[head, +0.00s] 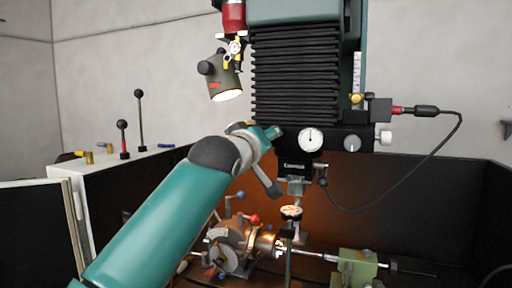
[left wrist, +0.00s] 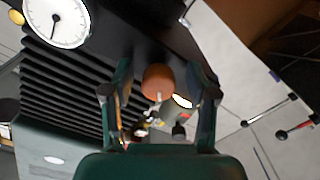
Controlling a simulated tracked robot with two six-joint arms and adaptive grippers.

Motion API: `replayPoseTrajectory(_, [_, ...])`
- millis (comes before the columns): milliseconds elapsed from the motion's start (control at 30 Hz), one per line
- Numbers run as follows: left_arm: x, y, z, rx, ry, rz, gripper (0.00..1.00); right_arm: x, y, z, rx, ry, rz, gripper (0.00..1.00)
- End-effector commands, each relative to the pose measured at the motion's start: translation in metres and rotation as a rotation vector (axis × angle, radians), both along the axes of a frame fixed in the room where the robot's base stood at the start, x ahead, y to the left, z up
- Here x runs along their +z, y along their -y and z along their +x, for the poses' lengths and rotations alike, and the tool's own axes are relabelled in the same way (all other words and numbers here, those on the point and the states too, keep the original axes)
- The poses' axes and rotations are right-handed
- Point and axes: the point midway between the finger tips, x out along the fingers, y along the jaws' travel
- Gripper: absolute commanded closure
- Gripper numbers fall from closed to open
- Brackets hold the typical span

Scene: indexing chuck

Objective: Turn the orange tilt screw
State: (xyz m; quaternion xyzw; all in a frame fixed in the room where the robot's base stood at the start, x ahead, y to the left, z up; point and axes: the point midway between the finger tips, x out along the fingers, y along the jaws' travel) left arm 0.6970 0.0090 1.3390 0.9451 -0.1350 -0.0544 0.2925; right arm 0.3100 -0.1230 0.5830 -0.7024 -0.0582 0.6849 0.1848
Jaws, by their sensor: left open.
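The orange tilt screw (left wrist: 158,82) shows in the left wrist view as a short round orange knob, in front of the black machine head. My left gripper (left wrist: 159,80) is open, with one finger on each side of the knob and a visible gap to it on both sides. Whether the fingertips reach its depth is hard to tell. In the head view my teal left arm reaches up from the lower left, and the gripper (head: 268,140) is at the left of the machine head below the bellows. There the screw is not clearly seen behind the arm. My right gripper is in neither view.
The black machine head carries a dial gauge (head: 311,139) right of my gripper. A lamp (head: 221,80) hangs above my wrist. A black cable loops at the right.

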Motion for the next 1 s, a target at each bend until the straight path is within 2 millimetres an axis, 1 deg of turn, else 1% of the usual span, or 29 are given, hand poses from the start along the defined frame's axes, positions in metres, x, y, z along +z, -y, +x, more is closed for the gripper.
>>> replayPoseTrajectory(167, [0.002,-0.004,-0.010,0.001,0.001,0.000,0.42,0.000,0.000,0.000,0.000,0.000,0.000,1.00])
replayPoseTrajectory(333, [0.001,-0.007,-0.025,-0.004,0.001,0.002,0.42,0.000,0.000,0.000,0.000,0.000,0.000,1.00])
replayPoseTrajectory(467, [0.002,-0.012,-0.042,-0.002,0.001,0.002,0.42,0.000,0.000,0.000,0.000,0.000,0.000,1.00])
replayPoseTrajectory(800, [0.001,-0.027,-0.093,-0.003,-0.001,0.001,0.42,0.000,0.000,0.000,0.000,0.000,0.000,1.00])
replayPoseTrajectory(900, [0.001,-0.030,-0.105,-0.004,-0.002,0.001,0.42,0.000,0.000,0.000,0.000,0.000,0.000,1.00])
replayPoseTrajectory(1000, [0.000,-0.032,-0.112,-0.004,-0.003,0.002,0.42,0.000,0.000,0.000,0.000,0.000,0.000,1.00])
